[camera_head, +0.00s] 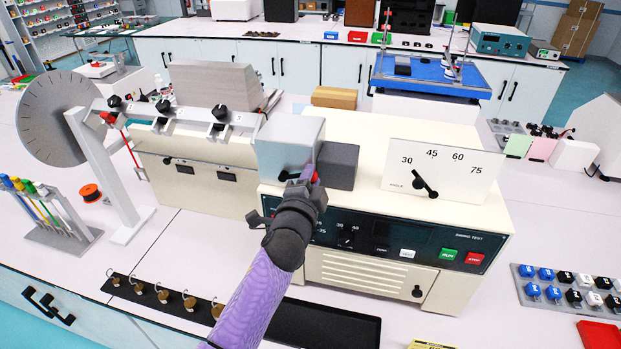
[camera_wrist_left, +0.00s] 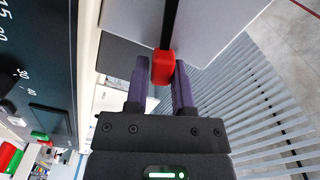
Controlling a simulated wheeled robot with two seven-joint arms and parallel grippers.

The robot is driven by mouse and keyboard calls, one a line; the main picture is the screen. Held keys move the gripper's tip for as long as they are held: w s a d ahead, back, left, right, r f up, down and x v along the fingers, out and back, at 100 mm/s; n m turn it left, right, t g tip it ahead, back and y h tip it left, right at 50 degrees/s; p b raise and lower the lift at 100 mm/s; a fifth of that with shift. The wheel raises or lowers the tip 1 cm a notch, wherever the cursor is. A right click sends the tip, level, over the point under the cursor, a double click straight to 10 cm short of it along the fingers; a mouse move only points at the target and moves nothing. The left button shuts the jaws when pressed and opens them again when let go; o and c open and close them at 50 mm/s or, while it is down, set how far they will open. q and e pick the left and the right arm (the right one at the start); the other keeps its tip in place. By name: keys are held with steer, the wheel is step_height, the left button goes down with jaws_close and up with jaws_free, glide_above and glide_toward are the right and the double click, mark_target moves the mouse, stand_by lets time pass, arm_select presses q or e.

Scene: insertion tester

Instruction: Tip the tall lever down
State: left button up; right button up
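In the left wrist view a lever with a thin black rod (camera_wrist_left: 168,22) and a red knob (camera_wrist_left: 163,68) stands against the pale block. The knob lies at the fingertips of my left gripper (camera_wrist_left: 161,80), between the two purple fingers; whether they press on it is not clear. In the head view my left gripper (camera_head: 307,177) is at the front of the grey-white block (camera_head: 286,140) on the cream tester (camera_head: 464,209). My right gripper is not seen.
A dark grey block (camera_head: 339,166) sits right beside the pale block. A dial plate (camera_head: 441,172) stands further right. Green and red buttons (camera_head: 462,256) are on the front panel. A black tray (camera_head: 322,325) lies in front.

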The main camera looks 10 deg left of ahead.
arm_select(q)
steer(key=o, duration=0.4)
steer(key=shift+c, duration=0.2)
steer(key=s, duration=1)
steer(key=shift+a+p, duration=0.2)
steer(key=shift+p, duration=0.25)
steer(key=shift+f, duration=0.1)
